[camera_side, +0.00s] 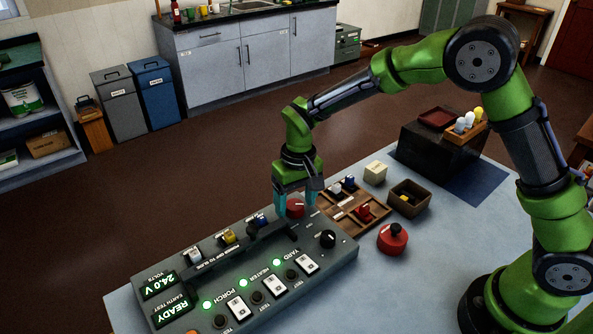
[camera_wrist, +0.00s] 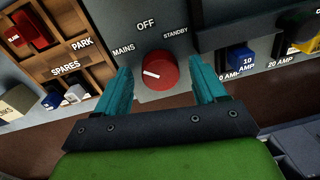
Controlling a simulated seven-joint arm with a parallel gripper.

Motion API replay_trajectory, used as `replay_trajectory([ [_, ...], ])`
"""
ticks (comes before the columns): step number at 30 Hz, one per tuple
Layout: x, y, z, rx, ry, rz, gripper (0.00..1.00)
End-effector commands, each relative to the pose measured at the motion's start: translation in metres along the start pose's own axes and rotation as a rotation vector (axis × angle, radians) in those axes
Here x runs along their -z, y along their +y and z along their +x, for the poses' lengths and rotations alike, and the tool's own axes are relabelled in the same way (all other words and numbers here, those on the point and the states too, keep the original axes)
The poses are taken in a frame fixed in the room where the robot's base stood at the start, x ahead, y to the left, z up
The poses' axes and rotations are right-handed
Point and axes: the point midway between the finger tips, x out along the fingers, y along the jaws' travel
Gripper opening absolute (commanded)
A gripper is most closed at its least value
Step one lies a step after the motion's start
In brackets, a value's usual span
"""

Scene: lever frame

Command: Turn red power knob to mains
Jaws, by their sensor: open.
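The red power knob (camera_wrist: 161,70) sits on the grey panel, with the labels OFF, MAINS and STANDBY around its upper side. Its white mark lies on the left of its face and points left, on the MAINS side. My gripper (camera_wrist: 160,65) is open, with one teal finger on each side of the knob. Gaps show between the fingers and the knob in the wrist view. In the side view the knob (camera_side: 296,208) shows between the fingertips of my gripper (camera_side: 295,203), at the panel's far end.
A wooden spares tray (camera_side: 345,213) with plugs lies right of the panel. A red button (camera_side: 392,238), a dark box (camera_side: 408,198) and a cream block (camera_side: 376,172) stand nearby. A dark bar (camera_side: 235,248) runs along the panel beside colored fuses (camera_side: 229,236).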

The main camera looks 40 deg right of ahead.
Motion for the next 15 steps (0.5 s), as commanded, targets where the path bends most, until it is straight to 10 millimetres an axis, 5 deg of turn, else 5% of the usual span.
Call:
replay_trajectory([
  [7,0.001,0.0,-0.018,0.001,0.004,0.0,0.7],
  [15,0.001,0.0,-0.082,0.002,0.007,0.0,0.7],
])
